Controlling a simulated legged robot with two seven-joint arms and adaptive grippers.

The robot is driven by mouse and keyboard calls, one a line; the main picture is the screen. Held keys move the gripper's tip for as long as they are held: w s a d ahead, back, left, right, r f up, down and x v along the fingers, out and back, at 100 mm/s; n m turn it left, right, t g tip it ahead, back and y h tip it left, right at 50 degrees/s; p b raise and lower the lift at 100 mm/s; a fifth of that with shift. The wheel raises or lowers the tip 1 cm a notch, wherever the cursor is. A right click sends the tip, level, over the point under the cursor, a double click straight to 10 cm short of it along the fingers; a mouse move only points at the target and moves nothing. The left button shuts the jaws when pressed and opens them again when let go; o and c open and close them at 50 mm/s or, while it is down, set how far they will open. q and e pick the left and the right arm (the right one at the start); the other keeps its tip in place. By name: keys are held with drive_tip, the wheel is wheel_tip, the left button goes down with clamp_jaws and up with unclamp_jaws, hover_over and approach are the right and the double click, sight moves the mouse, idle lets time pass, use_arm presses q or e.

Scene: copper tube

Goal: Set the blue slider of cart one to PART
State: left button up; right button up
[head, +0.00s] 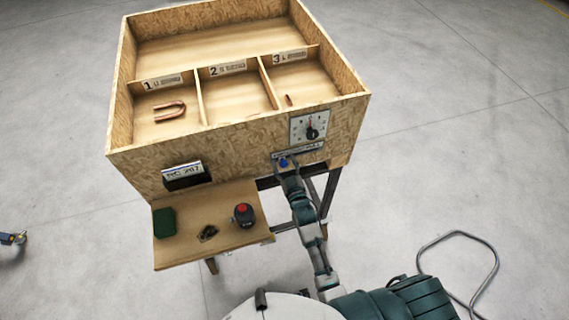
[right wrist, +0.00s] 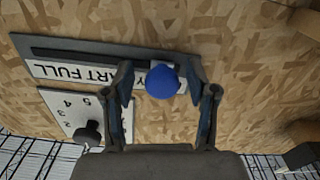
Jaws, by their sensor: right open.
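The blue slider knob (head: 284,163) is at the left end of its label plate (head: 298,153) on the front of the wooden cart (head: 230,137). In the right wrist view the blue knob (right wrist: 163,82) covers part of the word at one end, where a "Y" shows beside it. The letters "ART" and "FULL" on the plate (right wrist: 75,72) appear upside down to the left, clear of the knob. My right gripper (right wrist: 165,85) is open, with one finger on each side of the knob. Contact cannot be told. My left gripper is not in view.
A dial (head: 311,131) is just above the plate. A lower shelf bears a green block (head: 164,222) and a red-topped button (head: 243,214). A cable (head: 455,235) lies on the floor.

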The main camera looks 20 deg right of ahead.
drive_tip(key=shift+a, duration=0.15)
clamp_jaws()
drive_tip(key=d+p, duration=0.2)
drive_tip(key=d, duration=0.3)
drive_tip(key=shift+w+d+r, duration=0.1)
drive_tip(key=shift+r, duration=0.05)
drive_tip(key=shift+d, duration=0.6)
unclamp_jaws()
drive_tip(key=shift+a, duration=0.2)
approach(297, 153)
drive_tip(key=s, duration=0.5)
drive_tip(key=shift+s, duration=0.1)
